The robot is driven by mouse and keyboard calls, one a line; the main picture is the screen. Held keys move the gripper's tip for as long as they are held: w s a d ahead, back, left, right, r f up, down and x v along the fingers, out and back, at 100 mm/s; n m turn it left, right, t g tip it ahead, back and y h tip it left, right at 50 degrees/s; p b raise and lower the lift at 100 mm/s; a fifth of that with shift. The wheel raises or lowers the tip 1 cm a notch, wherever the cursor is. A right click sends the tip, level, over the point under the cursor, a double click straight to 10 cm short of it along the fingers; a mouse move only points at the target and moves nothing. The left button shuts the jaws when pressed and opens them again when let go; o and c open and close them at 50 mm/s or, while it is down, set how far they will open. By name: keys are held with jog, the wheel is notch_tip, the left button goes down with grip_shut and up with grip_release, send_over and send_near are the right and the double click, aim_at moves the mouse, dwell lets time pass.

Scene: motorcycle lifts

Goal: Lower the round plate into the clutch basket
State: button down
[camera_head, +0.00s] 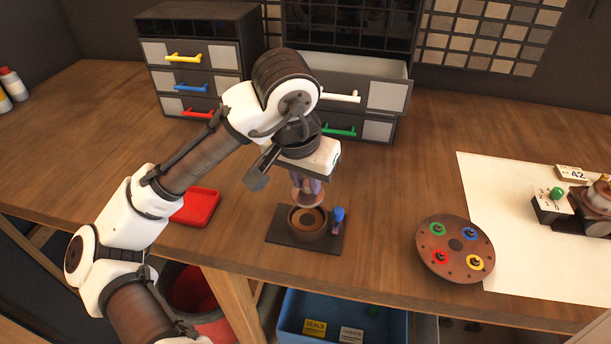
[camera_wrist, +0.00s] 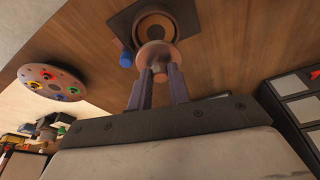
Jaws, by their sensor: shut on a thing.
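The round plate (camera_head: 306,197) is a small copper-brown disc. My gripper (camera_head: 308,183) is shut on it from above and holds it just over the clutch basket. In the wrist view the plate (camera_wrist: 156,52) shows beyond my fingertips (camera_wrist: 160,76), gripped at a small knob. The clutch basket (camera_head: 308,236) is a dark round cup with a brown inside, on a dark square base. The plate looks apart from the basket and slightly toward its far side in the head view. In the wrist view it covers part of the basket (camera_wrist: 137,24).
A blue-topped peg (camera_head: 338,215) stands right beside the basket on the base. A round brown disc with coloured knobs (camera_head: 434,262) lies to the right. A red tray (camera_head: 197,206) lies left. Drawer units (camera_head: 205,57) stand behind. A blue bin (camera_head: 290,308) is below the bench edge.

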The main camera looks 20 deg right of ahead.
aim_at(304, 198)
jog(key=shift+f+b, duration=2.65)
jog(key=shift+b, duration=0.1)
jog(key=shift+s+p, duration=0.1)
jog(key=shift+p, duration=0.25)
jog(key=shift+f+b, duration=0.45)
jog(key=shift+f, duration=0.3)
jog(key=c, duration=1.2)
grip_release()
jog(key=shift+c, duration=0.2)
jog(key=shift+a+r, duration=0.1)
jog(key=v, duration=1.3)
jog(key=shift+r, duration=0.35)
